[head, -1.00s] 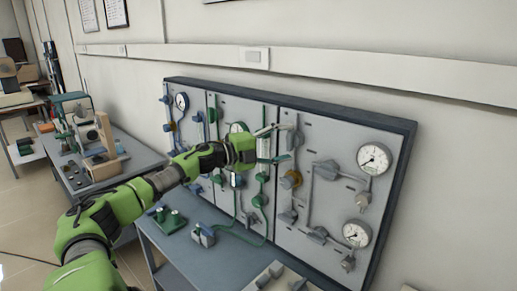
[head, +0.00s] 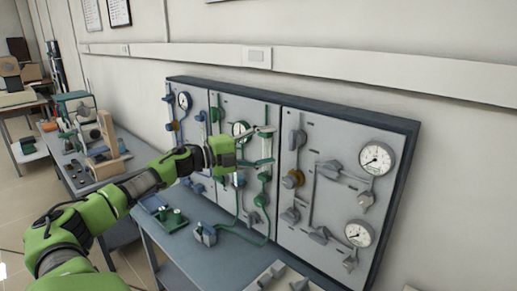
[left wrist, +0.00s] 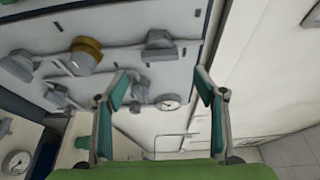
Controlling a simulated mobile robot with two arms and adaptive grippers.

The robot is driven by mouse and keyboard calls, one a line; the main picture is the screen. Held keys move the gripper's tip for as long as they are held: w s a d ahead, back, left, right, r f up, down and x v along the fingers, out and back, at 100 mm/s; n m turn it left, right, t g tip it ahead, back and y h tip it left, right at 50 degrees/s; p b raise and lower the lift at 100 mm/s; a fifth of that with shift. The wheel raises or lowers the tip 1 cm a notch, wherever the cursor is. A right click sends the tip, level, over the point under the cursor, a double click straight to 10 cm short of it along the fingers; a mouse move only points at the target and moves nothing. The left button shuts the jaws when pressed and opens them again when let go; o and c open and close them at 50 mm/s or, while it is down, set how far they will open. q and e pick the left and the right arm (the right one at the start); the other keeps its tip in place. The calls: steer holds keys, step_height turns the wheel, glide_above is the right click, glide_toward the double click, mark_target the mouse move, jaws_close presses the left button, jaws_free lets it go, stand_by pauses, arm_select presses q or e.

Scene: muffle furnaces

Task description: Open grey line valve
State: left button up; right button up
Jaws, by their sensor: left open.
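The grey line runs over the right-hand panel (head: 340,150) of the wall board. More grey valves sit lower, one at the left (head: 291,215) and one at the bottom (head: 319,235). My left gripper (head: 269,146) is open and empty, just left of the top grey valve and in front of the green-line panel, apart from the valve. In the left wrist view its fingers (left wrist: 160,85) are spread; the brass fitting (left wrist: 87,52) shows beyond, to their left.
Two round gauges (head: 375,158) (head: 357,234) sit on the grey panel. Green-line (head: 264,175) and blue-line (head: 171,125) parts lie to the left. A bench (head: 185,250) with small valve blocks (head: 205,234) stands below. The wall right of the board is clear.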

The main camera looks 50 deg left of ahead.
arm_select(q)
steer(key=shift+v, duration=1.4)
